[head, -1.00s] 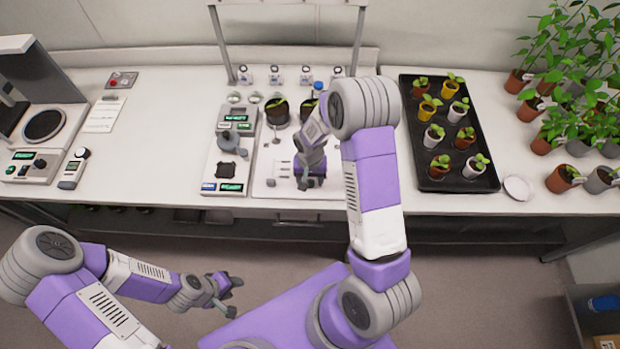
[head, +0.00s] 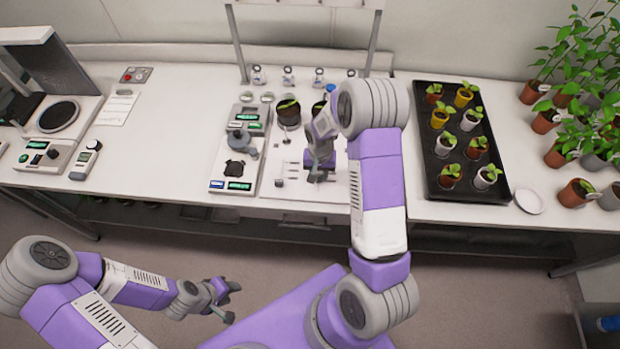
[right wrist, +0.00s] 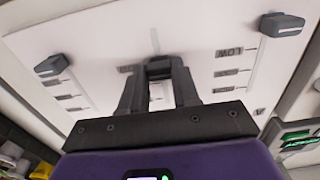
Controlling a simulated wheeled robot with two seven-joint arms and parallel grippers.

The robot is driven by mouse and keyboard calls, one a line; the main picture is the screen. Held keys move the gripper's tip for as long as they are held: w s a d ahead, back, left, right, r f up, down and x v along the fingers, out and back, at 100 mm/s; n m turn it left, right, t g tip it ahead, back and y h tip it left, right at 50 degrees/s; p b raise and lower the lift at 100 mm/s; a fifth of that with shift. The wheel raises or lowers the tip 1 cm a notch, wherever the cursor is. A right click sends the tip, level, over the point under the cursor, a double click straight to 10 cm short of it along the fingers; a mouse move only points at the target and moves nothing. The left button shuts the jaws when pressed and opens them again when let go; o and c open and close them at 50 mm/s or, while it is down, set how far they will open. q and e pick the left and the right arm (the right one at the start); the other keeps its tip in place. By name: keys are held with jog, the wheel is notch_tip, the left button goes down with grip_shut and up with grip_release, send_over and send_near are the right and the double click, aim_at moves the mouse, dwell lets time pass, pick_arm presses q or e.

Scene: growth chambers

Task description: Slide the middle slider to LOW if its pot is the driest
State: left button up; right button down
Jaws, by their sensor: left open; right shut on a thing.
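The white slider panel (head: 268,197) lies on the bench. My right gripper (right wrist: 158,68) is shut on the dark middle slider knob (right wrist: 160,66), seen between its fingers in the right wrist view. In that view the left knob (right wrist: 48,65) and the right knob (right wrist: 282,24) stand free, and a LOW label (right wrist: 228,52) shows on the panel. In the head view my right gripper (head: 320,175) hides the middle knob. Dark pots with seedlings (head: 288,110) stand behind the panel, partly hidden by my arm. My left gripper (head: 226,300) is open and empty, in front of the bench.
A grey instrument (head: 238,150) with green displays stands left of the panel. A black tray (head: 433,185) of several potted seedlings is on the right, with a white dish (head: 528,201) beside it.

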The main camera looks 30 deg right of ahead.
aim_at(319, 175)
jog(key=c, duration=0.8)
grip_release()
notch_tip(319, 175, up, 8)
jog(key=shift+f, duration=0.15)
